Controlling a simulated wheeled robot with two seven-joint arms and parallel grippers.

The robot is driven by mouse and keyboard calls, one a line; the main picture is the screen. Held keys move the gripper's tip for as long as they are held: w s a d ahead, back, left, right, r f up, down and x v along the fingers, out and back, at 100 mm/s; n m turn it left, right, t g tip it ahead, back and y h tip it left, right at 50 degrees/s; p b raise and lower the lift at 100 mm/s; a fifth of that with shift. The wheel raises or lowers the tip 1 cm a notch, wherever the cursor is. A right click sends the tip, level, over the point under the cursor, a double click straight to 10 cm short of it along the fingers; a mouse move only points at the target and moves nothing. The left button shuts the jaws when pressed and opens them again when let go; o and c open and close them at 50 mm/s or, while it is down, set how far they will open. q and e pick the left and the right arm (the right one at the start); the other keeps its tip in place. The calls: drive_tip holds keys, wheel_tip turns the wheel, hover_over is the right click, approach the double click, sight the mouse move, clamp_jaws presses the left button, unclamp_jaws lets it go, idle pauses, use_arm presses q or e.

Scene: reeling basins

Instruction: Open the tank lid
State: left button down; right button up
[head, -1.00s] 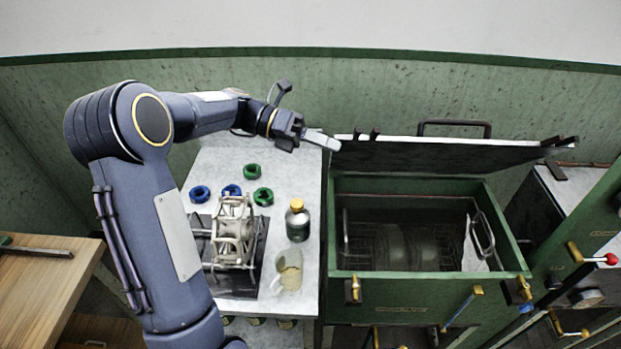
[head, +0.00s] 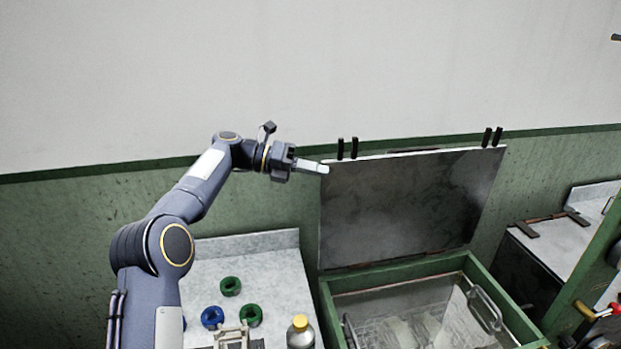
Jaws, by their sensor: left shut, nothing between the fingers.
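The tank lid (head: 410,205) is a grey metal panel standing raised, nearly upright, at the back of the green tank (head: 470,265). The tank's mouth is uncovered, and a wire basket with a handle (head: 485,308) shows inside. My left gripper (head: 322,168) is shut and empty at the upper left corner of the lid, with its tips touching or very close to the edge; I cannot tell which. My right gripper is not in view.
A pale worktop (head: 245,265) left of the tank holds green and blue rings, a yellow-capped bottle (head: 300,332) and part of a pale frame. Another bench (head: 570,240) stands at the right. The wall is close behind the lid.

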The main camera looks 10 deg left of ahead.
use_arm(q)
drive_tip(key=shift+w+a, duration=0.3)
drive_tip(key=shift+w, duration=0.4)
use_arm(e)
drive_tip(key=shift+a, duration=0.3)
use_arm(q)
drive_tip(key=shift+r, duration=0.1)
